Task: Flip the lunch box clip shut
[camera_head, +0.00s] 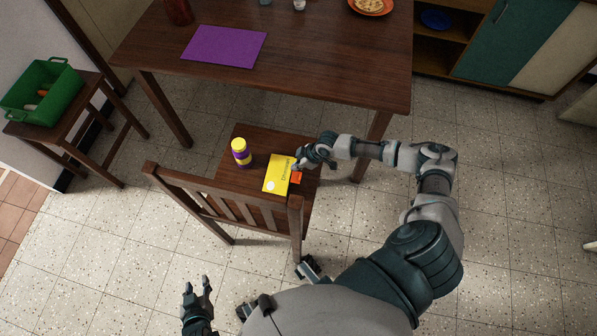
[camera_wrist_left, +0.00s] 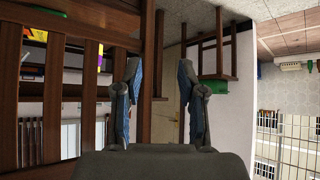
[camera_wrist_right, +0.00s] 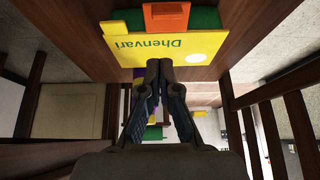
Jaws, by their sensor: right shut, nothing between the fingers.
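The lunch box has a yellow lid (camera_head: 278,174) lettered "Dhenvari" and lies on the chair seat. Its lid (camera_wrist_right: 120,48) and green body (camera_wrist_right: 205,19) show in the right wrist view. The orange clip (camera_head: 296,178) is at the lid's right edge in the head view; the clip also shows in the right wrist view (camera_wrist_right: 166,17). I cannot tell its exact angle. My right gripper (camera_head: 299,168) is shut and empty, close by the lid and clip; contact is unclear. My left gripper (camera_head: 199,284) is open and empty, low and in front of the chair.
A yellow and purple jar (camera_head: 241,153) stands left of the lunch box on the seat. The chair back (camera_head: 215,208) rises on the near side. The table (camera_head: 300,75) with a purple mat (camera_head: 224,46) is beyond. A green crate (camera_head: 40,95) sits on a stool at left.

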